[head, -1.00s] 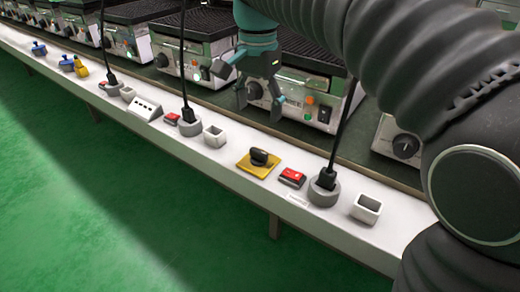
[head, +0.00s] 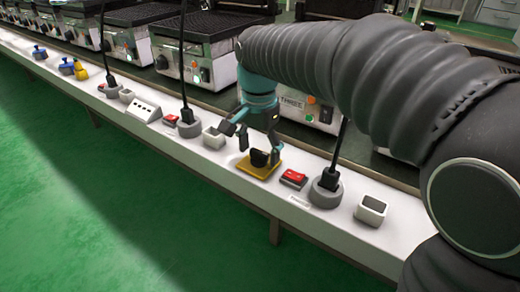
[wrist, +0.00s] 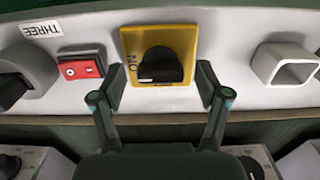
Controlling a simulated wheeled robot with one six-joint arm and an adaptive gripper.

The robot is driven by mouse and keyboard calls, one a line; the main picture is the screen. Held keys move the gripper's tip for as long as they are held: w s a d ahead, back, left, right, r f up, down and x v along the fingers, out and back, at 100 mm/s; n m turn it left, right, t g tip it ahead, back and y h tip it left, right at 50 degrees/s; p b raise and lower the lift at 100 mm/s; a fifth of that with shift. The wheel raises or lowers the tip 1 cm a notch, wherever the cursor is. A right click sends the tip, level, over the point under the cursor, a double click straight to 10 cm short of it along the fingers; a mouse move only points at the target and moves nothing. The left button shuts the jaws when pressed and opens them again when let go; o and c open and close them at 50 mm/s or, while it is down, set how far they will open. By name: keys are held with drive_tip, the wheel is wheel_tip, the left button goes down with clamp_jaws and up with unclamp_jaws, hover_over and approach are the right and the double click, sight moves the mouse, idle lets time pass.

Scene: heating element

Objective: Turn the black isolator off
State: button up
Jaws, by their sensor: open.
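The black isolator (head: 258,158) is a black rotary knob on a yellow square plate (head: 252,171), set on the white shelf. In the wrist view the black knob (wrist: 160,66) sits near the middle, with "ON" lettering on the left of its yellow plate (wrist: 184,38). My gripper (head: 256,146) is just above and behind the knob in the head view. In the wrist view my gripper (wrist: 160,80) is open, one finger on each side of the knob with gaps between. Whether the fingertips are level with the knob I cannot tell.
A red switch (head: 293,178) and a grey socket with a black plug (head: 327,187) stand right of the isolator. A white open box (head: 213,138) stands left. Hanging cables and several grills (head: 180,52) line the back. Another white box (head: 371,210) is farther right.

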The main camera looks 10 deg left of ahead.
drive_tip(key=shift+c, duration=0.2)
drive_tip(key=shift+d, duration=0.1)
drive_tip(key=c, duration=1.1)
drive_tip(key=shift+n, duration=0.3)
drive_tip(key=n+p, duration=0.2)
drive_tip(key=n, duration=0.1)
drive_tip(key=shift+r+p, duration=0.15)
drive_tip(key=shift+p, duration=0.25)
drive_tip(key=n+p, duration=0.2)
drive_tip(key=n, duration=0.3)
drive_tip(key=n+p, duration=0.2)
drive_tip(key=n, duration=0.3)
drive_tip(key=shift+f+n+p, duration=0.2)
drive_tip(key=shift+n+p, duration=0.65)
drive_tip(key=shift+n, duration=1.35)
